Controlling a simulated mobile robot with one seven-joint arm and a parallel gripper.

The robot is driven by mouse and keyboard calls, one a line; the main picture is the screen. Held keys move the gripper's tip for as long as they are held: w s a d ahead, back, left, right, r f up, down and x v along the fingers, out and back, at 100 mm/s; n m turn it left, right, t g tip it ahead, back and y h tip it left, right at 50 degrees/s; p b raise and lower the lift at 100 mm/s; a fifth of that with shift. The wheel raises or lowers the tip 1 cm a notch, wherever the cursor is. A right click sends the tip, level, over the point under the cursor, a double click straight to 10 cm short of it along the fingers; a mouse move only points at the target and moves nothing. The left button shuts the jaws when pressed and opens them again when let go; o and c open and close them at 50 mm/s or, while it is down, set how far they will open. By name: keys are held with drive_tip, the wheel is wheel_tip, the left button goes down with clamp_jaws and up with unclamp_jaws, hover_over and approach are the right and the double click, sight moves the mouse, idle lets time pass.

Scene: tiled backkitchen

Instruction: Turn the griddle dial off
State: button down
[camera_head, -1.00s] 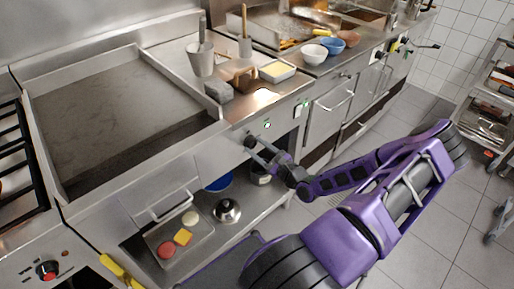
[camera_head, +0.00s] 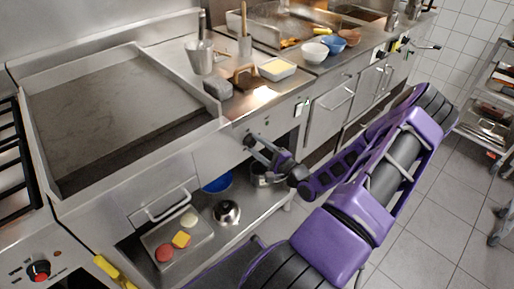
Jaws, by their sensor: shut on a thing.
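The griddle (camera_head: 110,110) is a flat steel plate in the counter at the left. Its dial (camera_head: 249,140) is a small dark knob on the front panel, right of the plate, and is mostly covered by my gripper. My gripper (camera_head: 254,143) reaches in from the right and is shut on the dial. The dial's pointer is too small and hidden to read. The small green light seen above the dial earlier does not show clearly now.
Below the panel, an open shelf holds a tray (camera_head: 152,243) with food pieces, a metal lid (camera_head: 227,212) and a blue bowl (camera_head: 218,183). A red-marked knob (camera_head: 39,270) is at the lower left. A rack (camera_head: 490,110) stands at the far right.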

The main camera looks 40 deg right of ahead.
drive_tip(key=n+b, duration=0.1)
drive_tip(key=n, duration=0.4)
drive_tip(key=shift+f+n, duration=0.1)
drive_tip(key=shift+n, duration=0.2)
drive_tip(key=n+b, duration=0.1)
drive_tip(key=n, duration=0.8)
drive_tip(key=shift+n, duration=0.4)
drive_tip(key=n, duration=0.4)
drive_tip(key=shift+n, duration=0.3)
drive_tip(key=shift+c, duration=1.5)
unclamp_jaws()
drive_tip(key=shift+s, duration=0.15)
